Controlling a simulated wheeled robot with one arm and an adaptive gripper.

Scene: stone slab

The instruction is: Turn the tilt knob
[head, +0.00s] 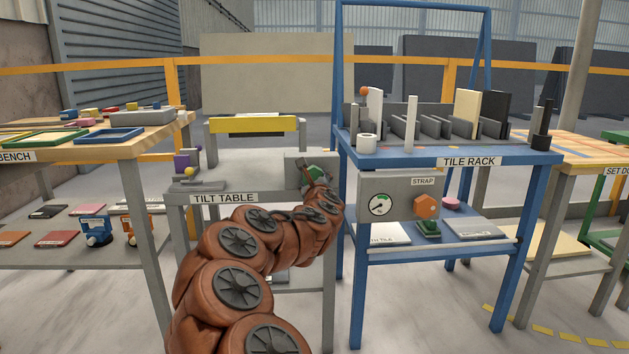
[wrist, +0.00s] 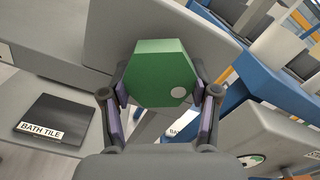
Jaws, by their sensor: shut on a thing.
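The tilt knob is a green hexagonal knob (wrist: 158,74) with a pale round dot near its lower right. In the wrist view my gripper (wrist: 160,95) has one finger on each side of it and is shut on it.
Right of the table stands the blue tile rack (head: 450,155), with a gauge (head: 381,205) and an orange strap knob (head: 426,206) on its front panel. A workbench (head: 110,144) with trays stands at the left. In the wrist view a dark bath tile (wrist: 62,116) lies on a shelf.

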